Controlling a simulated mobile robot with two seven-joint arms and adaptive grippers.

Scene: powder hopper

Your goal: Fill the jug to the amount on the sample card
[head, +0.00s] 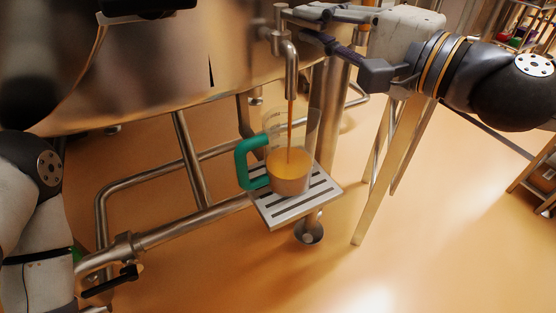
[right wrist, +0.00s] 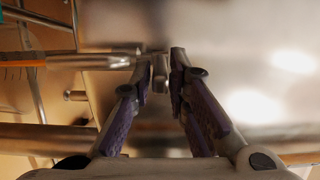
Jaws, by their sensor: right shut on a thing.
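A clear jug (head: 313,127) with a green handle (head: 243,162) stands upright on a slatted metal tray (head: 262,208). A thin orange-brown stream (head: 290,115) falls from the steel spout (head: 291,75) into the jug. Orange contents (head: 288,165) fill roughly its lower half; graduation marks are too small to read. My right gripper (head: 290,14) is at the tap above the spout, shut on the tap's handle. The right wrist view shows its fingers (right wrist: 163,78) closed around the small metal handle (right wrist: 159,70). My left gripper is out of frame. I see no sample card.
The big steel hopper (head: 190,70) fills the upper left. Steel pipes and legs (head: 185,150) run below it, left of the tray. A black-handled pipe valve (head: 112,283) is at lower left. Shelving (head: 540,175) stands at the right edge. The floor at lower right is clear.

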